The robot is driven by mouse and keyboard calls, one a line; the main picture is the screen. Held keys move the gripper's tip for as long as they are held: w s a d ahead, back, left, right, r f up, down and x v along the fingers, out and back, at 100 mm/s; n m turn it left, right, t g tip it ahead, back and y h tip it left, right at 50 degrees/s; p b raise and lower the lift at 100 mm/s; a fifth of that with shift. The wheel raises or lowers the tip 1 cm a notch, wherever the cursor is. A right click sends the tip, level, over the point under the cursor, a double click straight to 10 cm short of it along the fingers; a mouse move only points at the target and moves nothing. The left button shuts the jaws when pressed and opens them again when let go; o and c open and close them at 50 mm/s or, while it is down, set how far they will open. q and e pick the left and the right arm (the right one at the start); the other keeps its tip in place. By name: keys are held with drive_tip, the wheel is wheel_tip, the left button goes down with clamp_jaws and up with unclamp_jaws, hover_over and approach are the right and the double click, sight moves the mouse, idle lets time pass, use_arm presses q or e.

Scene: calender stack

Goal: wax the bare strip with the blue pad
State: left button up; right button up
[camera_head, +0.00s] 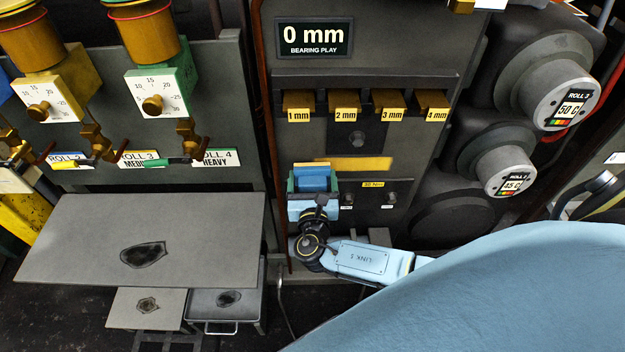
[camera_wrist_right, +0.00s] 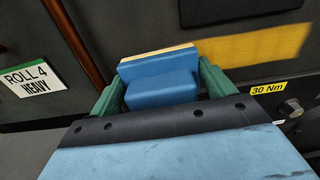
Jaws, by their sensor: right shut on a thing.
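The blue pad (camera_head: 312,178) is held between the green fingers of my right gripper (camera_head: 313,185), in front of the dark machine panel. In the right wrist view the pad (camera_wrist_right: 160,88) sits between both fingers of the gripper (camera_wrist_right: 160,92), with a thin yellowish layer along its far edge. A yellow strip (camera_head: 352,164) runs across the panel just above and to the right of the pad; it also shows in the right wrist view (camera_wrist_right: 255,47). The pad overlaps its left end in the head view; I cannot tell whether they touch. My left gripper is not in view.
Yellow blocks marked 1 to 4 mm (camera_head: 345,103) project above the strip. Knobs and a 30 Nm label (camera_head: 373,184) are below it. Dark rolls (camera_head: 535,85) stand at right. A grey table (camera_head: 200,235) with a dark patch lies at lower left.

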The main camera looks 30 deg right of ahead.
sight(329, 176)
drive_tip(key=shift+x, duration=1)
drive_tip(key=shift+s, duration=0.1)
drive_tip(key=shift+s+d+p, duration=0.25)
drive_tip(key=shift+s+d, duration=0.25)
drive_tip(key=shift+d, duration=0.35)
drive_tip(key=shift+s+d+p, duration=0.25)
drive_tip(key=shift+s+d, duration=0.25)
drive_tip(key=shift+d, duration=0.3)
drive_tip(key=shift+w+a+b, duration=0.25)
drive_tip(key=shift+w+a, duration=0.35)
drive_tip(key=shift+a, duration=0.2)
drive_tip(key=shift+w+a+b, duration=0.2)
drive_tip(key=shift+w+a, duration=0.35)
drive_tip(key=shift+a, duration=0.3)
drive_tip(key=shift+r, duration=0.1)
drive_tip(key=shift+p+v, duration=1)
drive_tip(key=shift+v, duration=1.35)
drive_tip(key=shift+s+a, duration=0.35)
drive_tip(key=shift+s, duration=0.25)
